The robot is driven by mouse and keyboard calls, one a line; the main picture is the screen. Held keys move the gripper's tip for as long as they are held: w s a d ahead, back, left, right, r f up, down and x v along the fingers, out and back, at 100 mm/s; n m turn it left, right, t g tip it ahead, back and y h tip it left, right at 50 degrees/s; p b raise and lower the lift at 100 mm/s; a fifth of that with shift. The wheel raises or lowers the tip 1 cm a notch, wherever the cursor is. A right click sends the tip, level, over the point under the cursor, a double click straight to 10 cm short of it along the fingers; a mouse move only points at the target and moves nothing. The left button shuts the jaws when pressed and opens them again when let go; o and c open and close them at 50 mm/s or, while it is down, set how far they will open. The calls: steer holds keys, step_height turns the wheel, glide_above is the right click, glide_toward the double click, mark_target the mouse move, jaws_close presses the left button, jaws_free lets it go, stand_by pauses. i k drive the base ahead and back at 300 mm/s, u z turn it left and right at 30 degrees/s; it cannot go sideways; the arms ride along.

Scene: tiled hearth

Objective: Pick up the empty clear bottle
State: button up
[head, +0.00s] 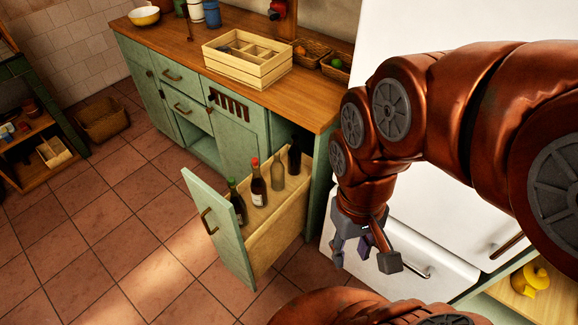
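The clear bottle (278,174) stands upright in the open pull-out drawer (268,240) of the green cabinet. It looks greyish and see-through, and I see no cap on it. A brown bottle with a red cap (258,188) stands to its left, and a dark bottle (294,158) to its right. A dark bottle with a green cap (237,205) stands nearest the drawer front. My gripper (364,257) hangs to the right of the drawer, in front of the white appliance. Its fingers are spread, with nothing between them, and it is apart from all the bottles.
The drawer front (217,230) and its side wall stick out into the room. The wooden counter (200,50) above holds a divided crate (247,62) and wicker baskets (310,50). A white appliance (440,215) stands right of the cabinet. The tiled floor at left is mostly clear.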

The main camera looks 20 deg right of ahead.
mark_target(277, 169)
steer(key=k, duration=0.5)
steer(key=u, duration=2.05)
steer(key=i, duration=1.6)
steer(key=z, duration=2.6)
steer(key=i, duration=0.45)
steer(key=u, duration=0.05)
